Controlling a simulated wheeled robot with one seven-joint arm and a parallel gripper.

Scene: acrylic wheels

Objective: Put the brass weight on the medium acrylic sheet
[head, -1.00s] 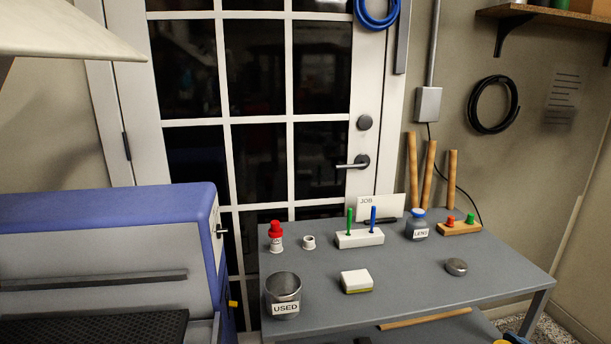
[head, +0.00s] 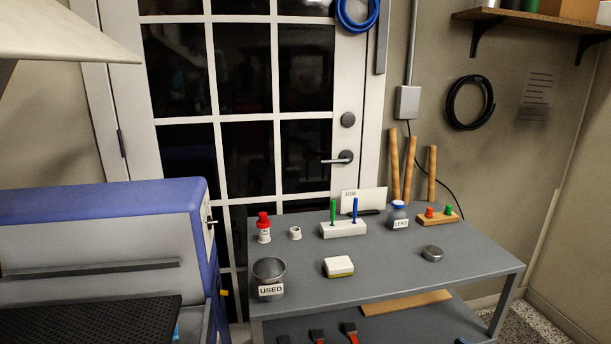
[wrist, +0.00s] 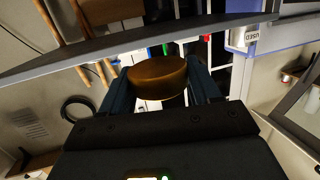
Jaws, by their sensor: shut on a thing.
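The brass weight (wrist: 157,84), a short brown-gold cylinder, is between the two dark fingers of my gripper (wrist: 158,70) in the wrist view. The gripper is shut on it, with one finger touching each side. The weight is held off the surfaces around it. My gripper and the weight do not show in the head view. I cannot make out any acrylic sheet in either view.
The grey table (head: 385,280) holds a USED can (head: 269,270), a white block (head: 338,265), a round metal tin (head: 432,253), a LENS jar (head: 398,215) and pen holder (head: 343,229). A blue-edged machine (head: 95,225) with a black grid bed (head: 90,322) stands left.

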